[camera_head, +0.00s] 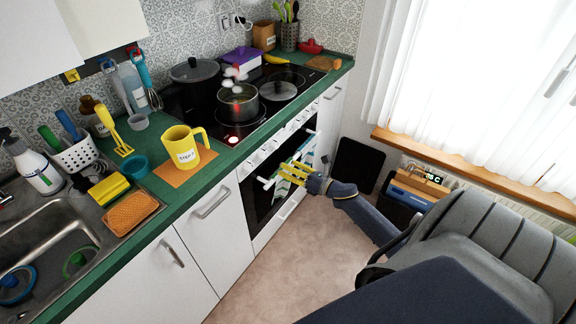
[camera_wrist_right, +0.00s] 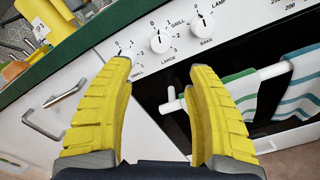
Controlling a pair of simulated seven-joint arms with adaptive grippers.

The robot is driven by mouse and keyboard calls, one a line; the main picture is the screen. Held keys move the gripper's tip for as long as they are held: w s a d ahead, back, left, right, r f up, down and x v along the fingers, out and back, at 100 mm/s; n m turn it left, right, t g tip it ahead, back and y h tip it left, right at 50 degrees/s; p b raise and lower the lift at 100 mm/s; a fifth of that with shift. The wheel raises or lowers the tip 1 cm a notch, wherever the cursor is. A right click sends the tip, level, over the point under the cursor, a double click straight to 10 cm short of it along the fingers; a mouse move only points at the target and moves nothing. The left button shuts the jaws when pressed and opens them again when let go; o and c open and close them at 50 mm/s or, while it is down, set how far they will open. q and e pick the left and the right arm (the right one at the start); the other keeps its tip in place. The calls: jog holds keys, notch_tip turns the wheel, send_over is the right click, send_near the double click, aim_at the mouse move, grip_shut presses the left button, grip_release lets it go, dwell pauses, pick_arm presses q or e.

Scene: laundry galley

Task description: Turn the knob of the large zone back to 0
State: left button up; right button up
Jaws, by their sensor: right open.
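In the right wrist view, the large-zone knob (camera_wrist_right: 160,43) is a white round knob on the oven's front panel, with "LARGE" printed below it. Its pointer is too small to read surely against the scale. My right gripper (camera_wrist_right: 160,72) is open and empty, its yellow fingers pointing at the panel. The knob shows beyond the gap between the fingertips, apart from both. In the head view, my right gripper (camera_head: 290,173) is in front of the oven. My left gripper is out of view.
The small-zone knob (camera_wrist_right: 124,54) is close to the left fingertip; the bake knob (camera_wrist_right: 202,27) is to the right. A white oven rail (camera_wrist_right: 232,83) with striped towels (camera_wrist_right: 298,82) lies beyond the right finger. A steaming pot (camera_head: 238,103) stands on the hob.

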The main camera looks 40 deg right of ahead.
aim_at(265, 155)
jog(key=s+d+m, duration=0.2)
jog(key=s+m, duration=0.3)
jog(key=m, duration=0.7)
jog(key=w+a+m, duration=0.1)
jog(key=w+m, duration=0.2)
jog(key=w, duration=0.2)
jog(key=w+a+m, duration=0.2)
jog(key=w+m, duration=0.1)
jog(key=w, duration=0.3)
jog(key=w+a+m, duration=0.2)
jog(key=w+m, duration=0.1)
jog(key=w, duration=0.2)
jog(key=shift+w+a+r, duration=0.15)
jog(key=shift+w, duration=0.15)
jog(key=shift+c, duration=0.4)
grip_shut()
